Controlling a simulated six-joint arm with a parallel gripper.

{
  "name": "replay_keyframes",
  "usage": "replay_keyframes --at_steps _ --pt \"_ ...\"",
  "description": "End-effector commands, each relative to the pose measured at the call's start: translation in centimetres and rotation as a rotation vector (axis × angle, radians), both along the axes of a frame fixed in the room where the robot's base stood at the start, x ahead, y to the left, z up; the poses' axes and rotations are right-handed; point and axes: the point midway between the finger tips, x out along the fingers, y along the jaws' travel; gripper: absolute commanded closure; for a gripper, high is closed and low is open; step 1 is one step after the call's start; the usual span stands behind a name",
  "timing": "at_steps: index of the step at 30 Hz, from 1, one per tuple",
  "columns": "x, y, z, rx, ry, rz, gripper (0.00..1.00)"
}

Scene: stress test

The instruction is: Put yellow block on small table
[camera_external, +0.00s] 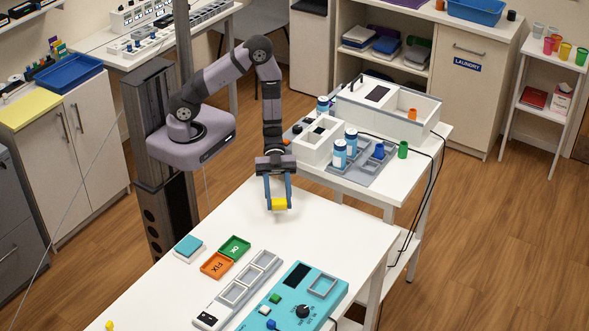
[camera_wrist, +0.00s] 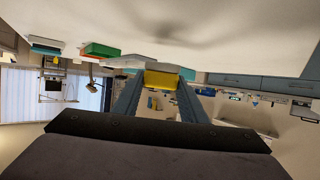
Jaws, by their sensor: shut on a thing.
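The yellow block (camera_external: 279,203) is between the blue fingers of my gripper (camera_external: 278,200), above the far end of the large white table (camera_external: 225,215). In the wrist view the yellow block (camera_wrist: 161,80) sits between the two fingertips of my gripper (camera_wrist: 160,84). My gripper is shut on it. I cannot tell exactly how far the block is above the tabletop. A smaller white table (camera_external: 437,133) stands behind and to the right, loaded with equipment. Another small white stand (camera_external: 548,44) is at the far right. I cannot tell which one the task means.
The large table's near part holds a teal panel (camera_external: 280,312), a grey slotted tray (camera_external: 236,292), a green OK tray (camera_external: 234,247) and an orange FIX tray (camera_external: 217,265). White-blue bottles (camera_external: 339,155) and a green cup (camera_external: 403,149) stand on the equipment table. The tabletop around my gripper is clear.

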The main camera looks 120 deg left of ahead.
Motion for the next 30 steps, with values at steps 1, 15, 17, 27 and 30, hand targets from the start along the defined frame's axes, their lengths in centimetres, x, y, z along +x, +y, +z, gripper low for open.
replay_keyframes --at_steps 1,15,17,27,30 --pt "0.0 0.0 0.2 0.001 -0.001 0.000 0.83" --pt "0.1 0.0 6.9 0.006 -0.008 -0.002 0.83" --pt "0.1 0.0 8.2 0.005 -0.008 -0.002 0.83" --pt "0.0 0.0 15.1 0.004 -0.005 -0.002 0.83" --pt "0.0 0.0 16.7 0.004 -0.005 -0.002 0.83"
